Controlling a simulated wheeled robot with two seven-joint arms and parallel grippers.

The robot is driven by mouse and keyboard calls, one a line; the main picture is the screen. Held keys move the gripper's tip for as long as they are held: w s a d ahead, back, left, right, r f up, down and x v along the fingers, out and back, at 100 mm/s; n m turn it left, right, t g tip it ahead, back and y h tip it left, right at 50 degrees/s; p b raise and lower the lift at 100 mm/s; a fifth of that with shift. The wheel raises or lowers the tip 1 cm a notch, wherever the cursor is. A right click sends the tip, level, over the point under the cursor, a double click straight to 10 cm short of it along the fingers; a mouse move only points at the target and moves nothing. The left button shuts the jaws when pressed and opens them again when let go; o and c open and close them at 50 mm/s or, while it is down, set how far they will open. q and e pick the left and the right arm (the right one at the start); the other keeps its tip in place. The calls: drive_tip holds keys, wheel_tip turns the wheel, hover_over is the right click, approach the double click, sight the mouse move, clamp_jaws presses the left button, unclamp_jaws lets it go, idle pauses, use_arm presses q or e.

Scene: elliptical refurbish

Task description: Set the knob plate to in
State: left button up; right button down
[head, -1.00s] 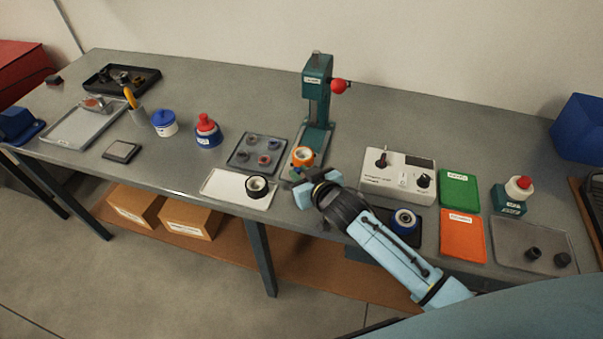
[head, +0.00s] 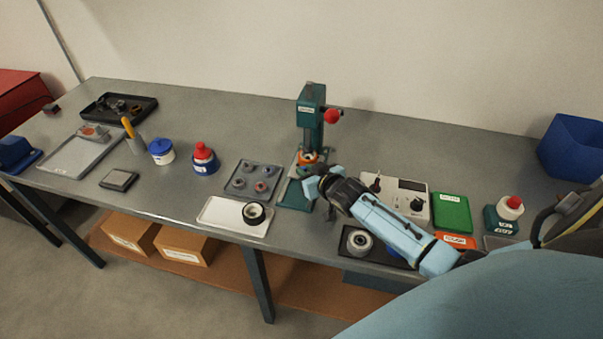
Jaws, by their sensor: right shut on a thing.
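The green press (head: 311,118) with a red ball handle (head: 332,116) stands at the middle of the bench. An orange ring-shaped part (head: 308,157) sits low in it, close under its head, on what looks like the sliding knob plate. The green base (head: 292,194) shows bare in front of it. My right gripper (head: 314,186) is at the front right of the press, shut. It seems to hold the knob of the plate, but its own body hides the knob and most of the plate. My left gripper is not in view.
A grey tray (head: 237,186) and a white tray (head: 213,218) with a black ring (head: 254,213) lie left of the press. Right of it, a control box (head: 411,187) is partly behind my arm. A black mat (head: 346,254) with a wheel-like part (head: 359,241) lies below my arm.

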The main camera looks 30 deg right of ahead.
drive_tip(key=c, duration=1.6)
unclamp_jaws()
drive_tip(key=shift+d, duration=0.25)
drive_tip(key=shift+o, duration=1.4)
drive_tip(key=shift+w, duration=0.15)
drive_tip(key=shift+a, duration=0.1)
drive_tip(key=shift+s+r, duration=0.1)
drive_tip(key=shift+s, duration=0.3)
drive_tip(key=p+v, duration=0.1)
drive_tip(key=v, duration=1.1)
drive_tip(key=shift+s+r, duration=0.2)
drive_tip(key=shift+s, duration=0.1)
